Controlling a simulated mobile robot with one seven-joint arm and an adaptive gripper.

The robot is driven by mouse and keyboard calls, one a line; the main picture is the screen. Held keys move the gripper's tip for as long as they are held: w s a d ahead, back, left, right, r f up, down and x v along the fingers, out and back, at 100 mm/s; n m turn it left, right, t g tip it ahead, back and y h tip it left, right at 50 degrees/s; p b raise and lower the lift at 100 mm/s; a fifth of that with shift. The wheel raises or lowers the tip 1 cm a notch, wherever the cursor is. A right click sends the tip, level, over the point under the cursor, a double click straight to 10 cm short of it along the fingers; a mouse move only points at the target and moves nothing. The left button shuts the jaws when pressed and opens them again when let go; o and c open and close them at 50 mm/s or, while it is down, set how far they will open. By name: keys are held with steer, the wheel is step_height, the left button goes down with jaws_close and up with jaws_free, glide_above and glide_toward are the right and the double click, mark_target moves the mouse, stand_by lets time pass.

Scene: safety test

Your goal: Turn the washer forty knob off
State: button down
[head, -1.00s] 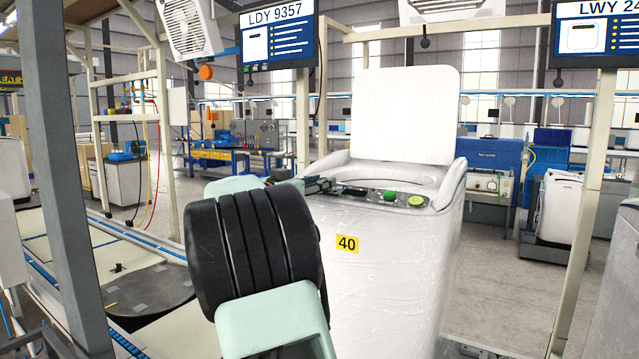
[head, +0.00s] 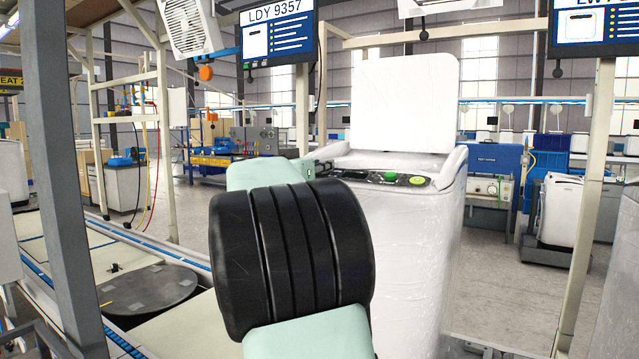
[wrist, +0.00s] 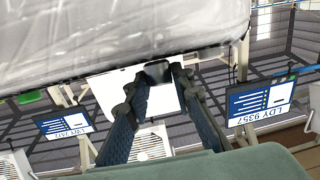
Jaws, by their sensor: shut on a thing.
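The white washer (head: 415,240), wrapped in clear plastic, stands upright with its lid (head: 405,105) raised. Its control panel (head: 365,176) shows a green button (head: 391,177) and a yellow-green button (head: 417,181). My arm hides the yellow 40 label. In the wrist view the washer (wrist: 110,40) fills the upper left. My gripper (wrist: 158,82) has its two dark fingers on either side of a small dark knob (wrist: 158,69) at the washer's edge, shut on it. In the head view my arm mostly hides the gripper, at the panel's left end; the knob's turn angle cannot be told.
A grey post (head: 62,180) stands close on the left and a beige frame post (head: 590,200) on the right. A screen reading LDY 9357 (head: 277,32) hangs above. A conveyor line (head: 170,330) runs at lower left. Floor shows at right.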

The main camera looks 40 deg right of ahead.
steer(key=shift+s+d+f+n+t+y+b, duration=0.1)
steer(key=shift+n+t+y+b, duration=0.25)
steer(key=shift+n+t+b, duration=0.4)
steer(key=shift+s+f+n+t+y+b, duration=0.1)
steer(key=shift+n+t+y+b, duration=0.3)
steer(key=shift+b, duration=0.65)
steer(key=shift+r+n+t+y+b, duration=0.15)
steer(key=shift+n+t+y+b, duration=0.4)
steer(key=shift+n+t+y, duration=0.5)
steer(key=shift+n+y, duration=0.1)
steer(key=shift+n, duration=0.1)
steer(key=c, duration=1.7)
jaws_free()
steer(key=shift+o, duration=0.2)
steer(key=v, duration=0.7)
steer(key=shift+s, duration=0.2)
